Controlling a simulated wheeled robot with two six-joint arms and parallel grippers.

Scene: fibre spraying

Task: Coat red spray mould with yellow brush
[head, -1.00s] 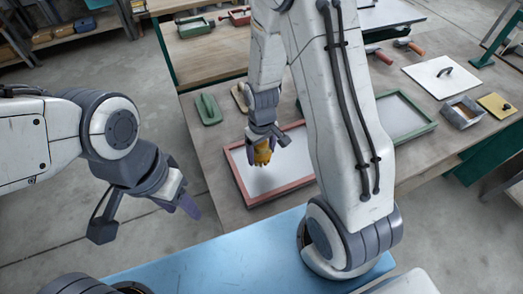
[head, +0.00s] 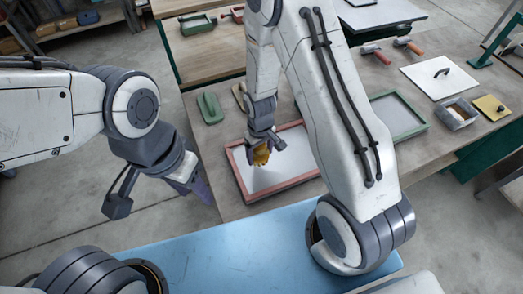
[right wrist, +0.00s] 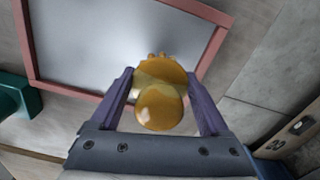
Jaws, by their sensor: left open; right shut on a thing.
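The red spray mould (head: 236,172) is a red-framed tray with a pale grey-white inner face, lying on the workbench. It also fills the upper part of the right wrist view (right wrist: 85,85). My right gripper (head: 262,148) is shut on the yellow brush (head: 259,156) and holds it over the left part of the mould. In the right wrist view the brush (right wrist: 160,105) sits between the two purple fingers (right wrist: 160,82). I cannot tell whether its bristles touch the mould. My left gripper (head: 188,180) is open and empty, left of the bench.
A green-framed mould (head: 425,118) lies right of my right arm. A grey box (head: 470,118), a yellow board (head: 490,104), a white board with a handle (head: 442,80) and red-handled rollers (head: 375,53) lie further right. A green float (head: 210,108) lies behind the red mould.

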